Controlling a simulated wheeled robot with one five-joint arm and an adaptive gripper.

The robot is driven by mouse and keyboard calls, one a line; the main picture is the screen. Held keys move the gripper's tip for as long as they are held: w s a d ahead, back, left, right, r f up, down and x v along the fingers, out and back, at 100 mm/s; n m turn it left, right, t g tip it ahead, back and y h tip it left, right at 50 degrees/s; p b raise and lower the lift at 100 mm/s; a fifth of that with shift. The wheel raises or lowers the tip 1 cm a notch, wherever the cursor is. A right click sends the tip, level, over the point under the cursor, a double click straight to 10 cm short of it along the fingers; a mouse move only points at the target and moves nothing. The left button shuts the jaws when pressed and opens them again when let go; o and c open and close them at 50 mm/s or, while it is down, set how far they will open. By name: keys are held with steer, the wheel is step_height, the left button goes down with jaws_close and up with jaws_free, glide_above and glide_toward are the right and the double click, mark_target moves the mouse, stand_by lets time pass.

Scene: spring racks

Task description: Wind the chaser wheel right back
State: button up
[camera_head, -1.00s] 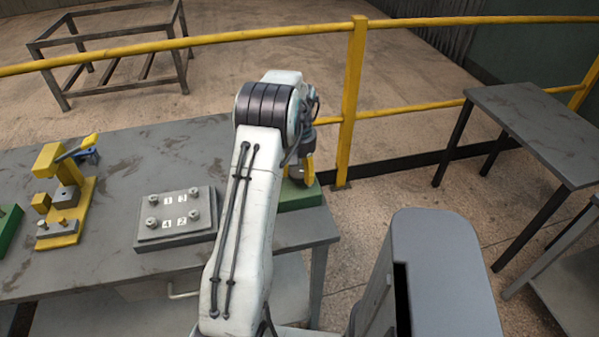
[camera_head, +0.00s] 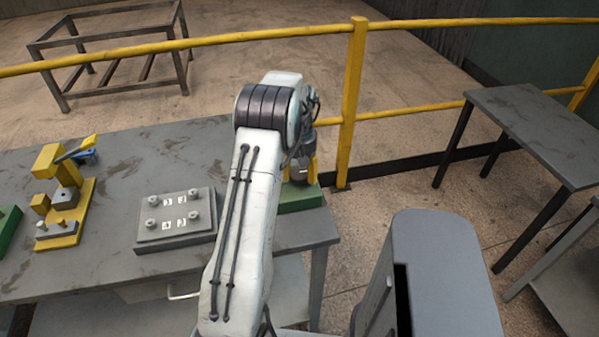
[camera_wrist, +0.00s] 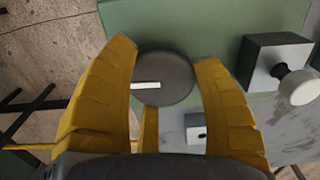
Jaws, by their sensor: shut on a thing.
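The chaser wheel (camera_wrist: 172,70) is a dark round disc with a white bar mark on its face, seen in the wrist view over a green base (camera_wrist: 200,25). The mark points to the left in that view. My gripper (camera_wrist: 164,54) has its yellow fingers on both sides of the wheel and is shut on it. In the head view, my gripper (camera_head: 301,168) is at the bench's right end, partly behind my arm, above the green base (camera_head: 302,199). A dark block with a pale knob (camera_wrist: 298,87) stands beside the wheel in the wrist view.
A grey plate with numbered studs (camera_head: 176,220) lies on the bench (camera_head: 110,160) left of my arm. A yellow fixture (camera_head: 66,205) stands further left. A yellow railing (camera_head: 352,100) runs behind the bench. Another grey table (camera_head: 535,125) stands at the right.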

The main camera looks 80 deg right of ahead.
mark_target(300, 173)
steer(key=shift+a+f, duration=0.15)
steer(key=shift+a, duration=0.1)
steer(key=o, duration=1.2)
steer(key=shift+d, duration=0.1)
steer(key=shift+r, duration=0.2)
step_height(300, 173, up, 12)
steer(key=shift+f, duration=0.1)
